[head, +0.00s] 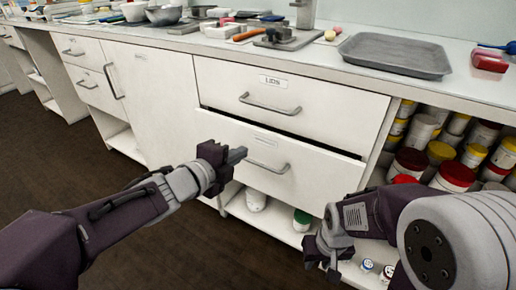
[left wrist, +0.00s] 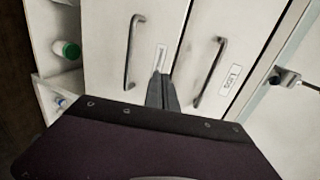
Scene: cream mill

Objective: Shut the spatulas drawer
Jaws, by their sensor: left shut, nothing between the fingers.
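The lower drawer (head: 325,174) stands partly out, with a dark gap along its top edge. Its label (head: 265,141) is too small to read; I cannot confirm it says spatulas. Its bar handle (head: 268,167) also shows in the left wrist view (left wrist: 130,50). My left gripper (head: 243,153) is shut and empty, its tips in front of this drawer near the label and handle. In the left wrist view its fingers (left wrist: 162,91) point at the label's end; contact is unclear. My right gripper (head: 328,264) hangs low at the right, in front of the bottom shelf; its jaw state is unclear.
The upper drawer (head: 345,105), labelled LIDS, is flush. A grey tray (head: 396,54) and tools lie on the counter above. Paint-like tubs (head: 455,177) fill the shelves at right.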

